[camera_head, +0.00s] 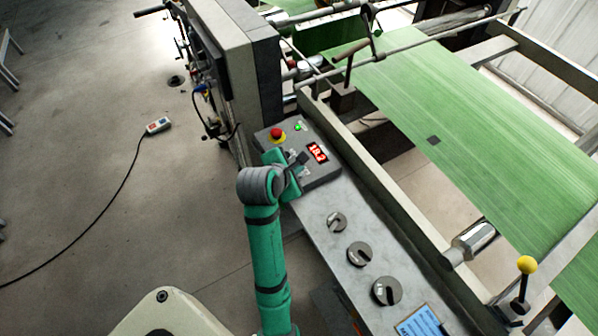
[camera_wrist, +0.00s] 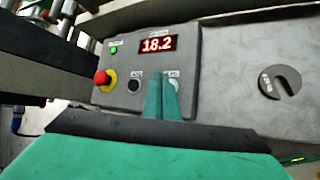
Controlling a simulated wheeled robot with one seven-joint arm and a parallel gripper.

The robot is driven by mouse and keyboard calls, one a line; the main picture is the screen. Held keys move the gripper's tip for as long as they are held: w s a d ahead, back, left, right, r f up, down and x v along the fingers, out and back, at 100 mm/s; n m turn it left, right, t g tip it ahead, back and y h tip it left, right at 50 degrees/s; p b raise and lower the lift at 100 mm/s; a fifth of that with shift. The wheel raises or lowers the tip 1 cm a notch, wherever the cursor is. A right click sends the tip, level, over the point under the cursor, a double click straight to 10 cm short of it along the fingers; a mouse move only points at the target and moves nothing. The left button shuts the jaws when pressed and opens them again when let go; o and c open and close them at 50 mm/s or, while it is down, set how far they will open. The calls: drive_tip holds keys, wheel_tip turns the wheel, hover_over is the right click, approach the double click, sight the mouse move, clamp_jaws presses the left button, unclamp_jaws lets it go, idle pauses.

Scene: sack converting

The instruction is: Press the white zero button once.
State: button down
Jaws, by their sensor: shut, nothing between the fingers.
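The grey control box (camera_head: 325,174) sits at the far end of a metal ledge, and its face (camera_wrist: 190,68) fills the middle of the wrist view. A pale, whitish button (camera_wrist: 176,86) shows at the right edge of my fingers under a small label. It is mostly hidden by them, so I cannot read the label surely or tell whether they touch it. My gripper (camera_wrist: 161,82) is shut and empty, with its green fingers pointing at the box face. In the head view my gripper (camera_head: 301,159) is over the box.
The box also carries a red display (camera_wrist: 158,45) reading 18.2, a green button (camera_wrist: 114,50), a red emergency stop (camera_wrist: 103,79) and a black button (camera_wrist: 134,87). Slotted grey discs (camera_head: 360,254) lie along the ledge. Green sheet (camera_head: 470,150) runs at the right.

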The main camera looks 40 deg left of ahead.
drive_tip(key=shift+f, duration=0.35)
drive_tip(key=shift+f, duration=0.15)
idle(0.4)
drive_tip(key=shift+w+f, duration=0.1)
drive_tip(key=shift+f, duration=0.15)
drive_tip(key=shift+s+a, duration=0.1)
drive_tip(key=shift+s, duration=0.1)
idle(0.4)
drive_tip(key=shift+w+r, duration=0.15)
drive_tip(key=shift+r, duration=0.7)
